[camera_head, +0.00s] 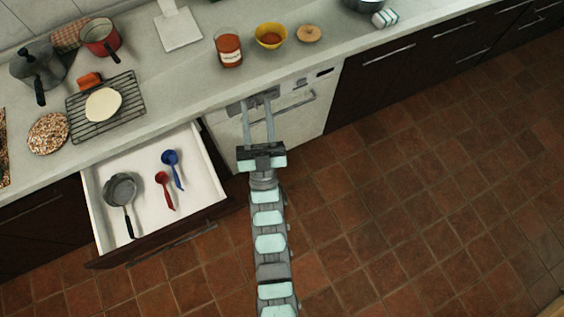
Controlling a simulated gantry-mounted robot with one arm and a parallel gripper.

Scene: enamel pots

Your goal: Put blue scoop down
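The blue scoop (171,158) lies in the open white drawer (205,196), with its handle pointing down and to the right. A red scoop (163,179) lies just left of it, apart from it. A grey pan (121,187) lies further left in the same drawer. My gripper (257,108) is to the right of the drawer, in front of the white appliance. Its two long fingers are spread apart with nothing visible between them. It does not touch the blue scoop.
The drawer juts out below the counter. On the counter are a cooling rack (74,103) with a flat round piece of dough (103,104), a red pot (101,38), a grey moka pot (38,62), a red jar (229,52) and a yellow bowl (271,35). The tiled floor on the right is clear.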

